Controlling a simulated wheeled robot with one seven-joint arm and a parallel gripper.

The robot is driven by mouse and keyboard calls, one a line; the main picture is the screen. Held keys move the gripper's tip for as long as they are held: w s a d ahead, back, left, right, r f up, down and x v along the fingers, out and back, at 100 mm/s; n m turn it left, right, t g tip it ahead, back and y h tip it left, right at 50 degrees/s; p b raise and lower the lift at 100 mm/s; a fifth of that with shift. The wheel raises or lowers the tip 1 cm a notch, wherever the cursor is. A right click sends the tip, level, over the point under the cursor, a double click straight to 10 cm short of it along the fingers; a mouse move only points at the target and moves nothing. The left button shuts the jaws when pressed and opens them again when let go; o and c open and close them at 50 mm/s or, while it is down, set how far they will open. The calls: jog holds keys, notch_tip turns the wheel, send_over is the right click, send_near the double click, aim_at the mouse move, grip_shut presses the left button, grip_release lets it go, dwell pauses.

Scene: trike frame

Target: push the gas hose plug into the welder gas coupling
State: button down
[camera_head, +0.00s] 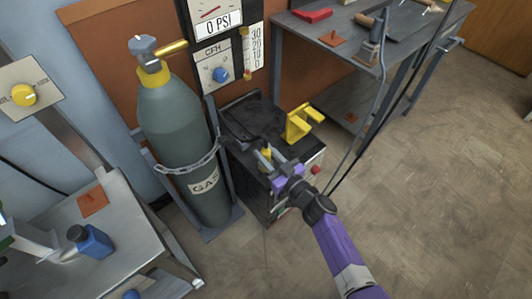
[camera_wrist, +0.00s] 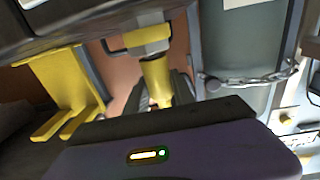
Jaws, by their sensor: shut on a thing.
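My gripper (camera_head: 266,161) is shut on the yellow gas hose plug (camera_wrist: 156,80), over the top of the dark welder (camera_head: 254,112). In the head view, the fingers mostly hide the plug, and the coupling cannot be made out.
A chained grey-green gas cylinder (camera_head: 178,128) stands left of the welder. A yellow bracket (camera_head: 298,124) stands on the welder, right of my gripper; it also shows in the wrist view (camera_wrist: 62,88). A workbench (camera_head: 338,62) is behind right. The floor at right is clear.

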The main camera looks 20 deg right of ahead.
aim_at(269, 157)
jog(key=shift+f, duration=0.15)
jog(key=c, duration=1)
grip_release()
jog(key=p+v, duration=0.2)
jog(key=v, duration=0.4)
jog(key=shift+s+d, duration=0.1)
jog(key=shift+s, duration=0.25)
jog(key=shift+s+d, duration=0.1)
jog(key=shift+s, duration=0.45)
